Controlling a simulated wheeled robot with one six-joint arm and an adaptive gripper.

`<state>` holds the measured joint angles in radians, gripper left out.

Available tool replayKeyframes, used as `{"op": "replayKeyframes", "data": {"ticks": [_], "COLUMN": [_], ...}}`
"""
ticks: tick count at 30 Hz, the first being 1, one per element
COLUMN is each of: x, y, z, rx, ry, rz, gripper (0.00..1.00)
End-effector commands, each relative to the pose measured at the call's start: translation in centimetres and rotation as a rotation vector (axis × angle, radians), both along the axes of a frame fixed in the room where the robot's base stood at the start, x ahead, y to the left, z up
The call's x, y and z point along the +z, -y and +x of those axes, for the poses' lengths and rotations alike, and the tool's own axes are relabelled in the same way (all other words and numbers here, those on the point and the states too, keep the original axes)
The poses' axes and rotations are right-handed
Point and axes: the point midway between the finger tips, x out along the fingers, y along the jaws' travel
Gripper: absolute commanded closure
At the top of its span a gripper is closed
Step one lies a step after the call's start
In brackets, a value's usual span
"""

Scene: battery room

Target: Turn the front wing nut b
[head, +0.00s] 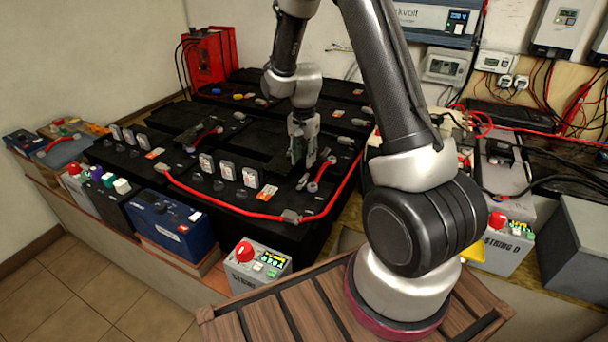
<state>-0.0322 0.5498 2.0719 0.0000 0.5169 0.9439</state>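My gripper (303,160) points down over the black batteries (235,160), near the right end of the front row. Its fingertips are beside a battery terminal with a red cable end (320,175). The fingers are small and dark against the batteries, so I cannot tell how far apart they are or whether anything is between them. Small grey terminal fittings show along the battery tops. I cannot make out which one is the front wing nut b; it may be hidden by the gripper.
A grey box with a red button (257,268) and a blue battery (170,222) stand in front. Chargers and wiring fill the right, with a STRING D box (505,245).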

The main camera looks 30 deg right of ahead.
Motion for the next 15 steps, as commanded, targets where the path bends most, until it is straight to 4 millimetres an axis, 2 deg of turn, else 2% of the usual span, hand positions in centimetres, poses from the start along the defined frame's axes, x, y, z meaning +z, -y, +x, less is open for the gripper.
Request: {"op": "replayKeyframes", "data": {"ticks": [9,15], "x": [-5.3,-7.0], "y": [0.0,0.0], "z": [-0.2,-0.1], "rx": [0.002,0.003], "ry": [-0.006,-0.004], "rz": [-0.001,0.0], "gripper": [0.68,0.68]}}
